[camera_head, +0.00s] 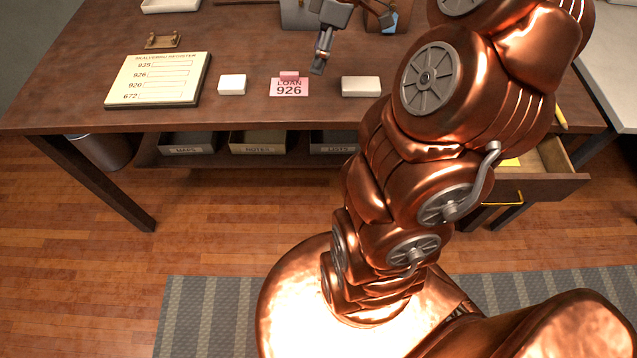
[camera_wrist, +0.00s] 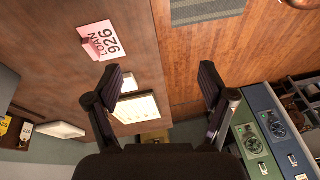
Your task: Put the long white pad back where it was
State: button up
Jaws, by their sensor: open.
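The long white pad (camera_head: 361,86) lies flat near the front edge of the brown desk (camera_head: 240,30), right of the pink "LOAN 926" card (camera_head: 289,88). It is apart from the card and partly close behind my arm in the head view. A smaller white block (camera_head: 232,84) lies left of the card. My gripper (camera_head: 352,44) is open and empty above the desk, behind the card and the pad. In the wrist view my gripper (camera_wrist: 160,78) shows two spread fingers with nothing between them. The pink card (camera_wrist: 100,40) and the small block (camera_wrist: 129,83) show there; I cannot make out the long pad.
A register board (camera_head: 157,79) lies on the desk's left part. A small brass stand (camera_head: 162,40) and a white tray (camera_head: 171,4) are behind it. Labelled bins (camera_head: 188,143) sit on the shelf below. A drawer (camera_head: 530,186) is open at right, with something yellow inside.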

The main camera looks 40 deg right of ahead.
jog(key=s+a+m+g+h, duration=0.1)
jog(key=s+a, duration=0.3)
jog(key=a, duration=0.3)
jog(key=s+a+m+g, duration=0.1)
jog(key=s+a+m, duration=0.1)
jog(key=s+a, duration=0.3)
jog(key=s+a+f+m+h, duration=0.1)
jog(key=s+a+f+m, duration=0.1)
jog(key=s, duration=0.4)
jog(key=s+a+f+m+h, duration=0.1)
jog(key=s+a+f+m, duration=0.1)
jog(key=s+a+m, duration=0.2)
jog(key=s, duration=0.3)
jog(key=shift+s+g, duration=0.3)
jog(key=shift+g, duration=0.1)
